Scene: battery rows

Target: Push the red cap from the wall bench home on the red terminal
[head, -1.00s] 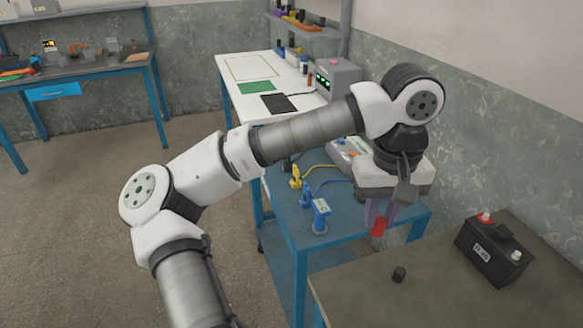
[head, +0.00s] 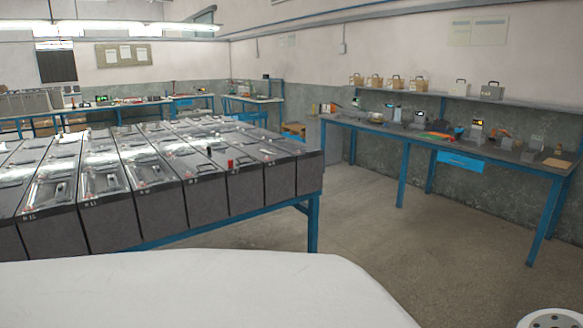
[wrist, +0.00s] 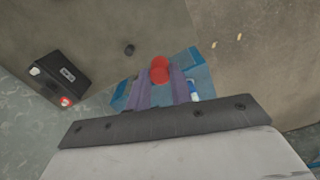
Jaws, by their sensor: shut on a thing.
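In the wrist view my gripper (wrist: 160,82) is shut on a red cap (wrist: 160,64), which sticks out past the purple-grey fingertips. The arm holds it in the air. A black battery (wrist: 54,78) with a white label stands on a brown bench to the left, apart from the gripper. A red terminal area (wrist: 67,101) shows at its near end and a pale post at the other end. In the head view a small red piece (head: 230,163) and a small black piece (head: 209,151) stand upright on the battery row. My gripper is outside the head view.
In the head view rows of grey batteries (head: 160,210) fill a blue-legged rack at left, a wall bench (head: 370,126) stands at right, and open floor lies between.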

